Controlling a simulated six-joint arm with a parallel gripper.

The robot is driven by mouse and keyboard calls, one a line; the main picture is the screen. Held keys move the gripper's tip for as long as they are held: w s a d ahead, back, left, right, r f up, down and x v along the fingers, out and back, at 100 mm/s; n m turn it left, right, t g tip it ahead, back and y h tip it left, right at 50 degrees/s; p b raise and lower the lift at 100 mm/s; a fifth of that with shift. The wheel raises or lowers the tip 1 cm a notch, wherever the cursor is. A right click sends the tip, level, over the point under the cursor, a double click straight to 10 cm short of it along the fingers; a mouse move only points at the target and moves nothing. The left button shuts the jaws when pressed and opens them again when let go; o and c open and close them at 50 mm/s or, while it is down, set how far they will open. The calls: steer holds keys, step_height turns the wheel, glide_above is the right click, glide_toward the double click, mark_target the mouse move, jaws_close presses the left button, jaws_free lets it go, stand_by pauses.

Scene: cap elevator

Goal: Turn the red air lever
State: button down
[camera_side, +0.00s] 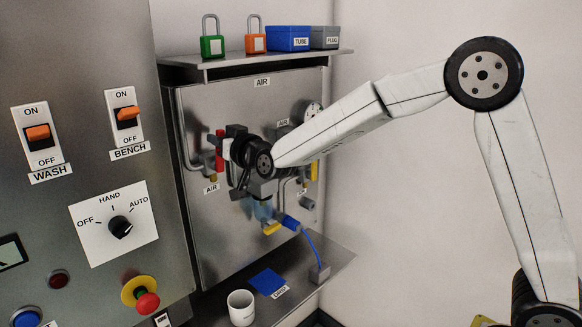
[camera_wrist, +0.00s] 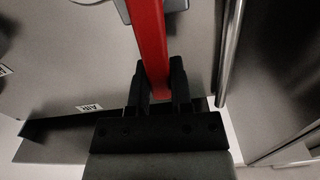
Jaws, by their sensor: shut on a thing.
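The red air lever (camera_side: 219,151) stands upright on the left part of the metal air panel, above an AIR label. In the wrist view the lever (camera_wrist: 149,40) is a long red bar whose end lies between my black fingers. My gripper (camera_wrist: 159,85) is shut on the lever, with one finger on each side. In the side view my gripper (camera_side: 232,165) is at the panel, partly hidden by my own wrist, and the contact is hard to make out there.
A shelf (camera_side: 255,62) with padlocks and boxes juts out above the panel. A lower ledge (camera_side: 215,313) holds a white mug (camera_side: 241,308) and a blue cloth (camera_side: 267,282). A switch cabinet (camera_side: 85,195) stands at left. A blue hose (camera_side: 313,249) hangs below my wrist.

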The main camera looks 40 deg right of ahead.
steer(key=d+f+m, duration=0.5)
steer(key=f+m, duration=0.1)
steer(key=m, duration=1)
steer(key=shift+d+f+m, duration=0.25)
steer(key=shift+d+m, duration=0.1)
steer(key=shift+m, duration=0.05)
stand_by(0.3)
steer(key=c, duration=0.5)
jaws_free()
steer(key=shift+s, duration=0.15)
steer(key=shift+s, duration=3.75)
steer(key=shift+f, duration=0.1)
